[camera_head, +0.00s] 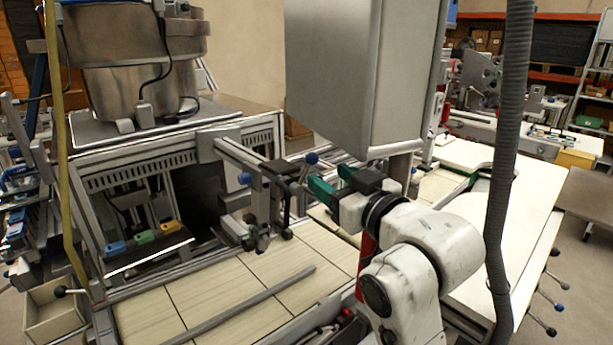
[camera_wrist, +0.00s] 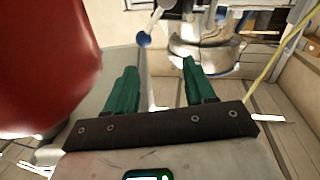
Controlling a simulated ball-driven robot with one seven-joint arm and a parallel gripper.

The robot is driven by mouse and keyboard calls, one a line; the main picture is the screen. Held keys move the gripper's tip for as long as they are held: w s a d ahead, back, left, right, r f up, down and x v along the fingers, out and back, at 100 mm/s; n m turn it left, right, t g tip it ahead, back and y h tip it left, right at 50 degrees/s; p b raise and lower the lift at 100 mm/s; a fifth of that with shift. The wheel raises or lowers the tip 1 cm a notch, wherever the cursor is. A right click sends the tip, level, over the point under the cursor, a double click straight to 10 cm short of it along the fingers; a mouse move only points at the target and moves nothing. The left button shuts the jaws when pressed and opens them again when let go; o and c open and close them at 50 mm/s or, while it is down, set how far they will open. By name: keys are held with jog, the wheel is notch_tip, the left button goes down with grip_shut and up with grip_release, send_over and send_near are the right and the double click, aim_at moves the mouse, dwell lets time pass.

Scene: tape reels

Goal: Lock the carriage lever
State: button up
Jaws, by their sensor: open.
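A lever with a blue ball knob (camera_head: 312,158) stands on the metal carriage (camera_head: 277,190) in the middle of the head view, just ahead of my gripper. A second blue knob (camera_head: 244,178) sits to the left on the same assembly. My gripper (camera_head: 328,178) has green fingers, apart and empty. In the wrist view a blue knob (camera_wrist: 144,39) on a light rod shows beyond the fingertips of my gripper (camera_wrist: 158,67), apart from them. Which lever this knob belongs to is not certain. The lever's base is partly hidden.
A large steel bowl (camera_head: 135,60) stands on a framed machine at the left. A grey cabinet (camera_head: 345,75) hangs above my gripper. A ribbed grey hose (camera_head: 507,150) runs down at the right. A large red shape (camera_wrist: 45,65) fills the wrist view's left side.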

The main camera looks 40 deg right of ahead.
jog(key=shift+w+f+b, duration=0.1)
jog(key=shift+w+b, duration=0.3)
jog(key=shift+b, duration=1.6)
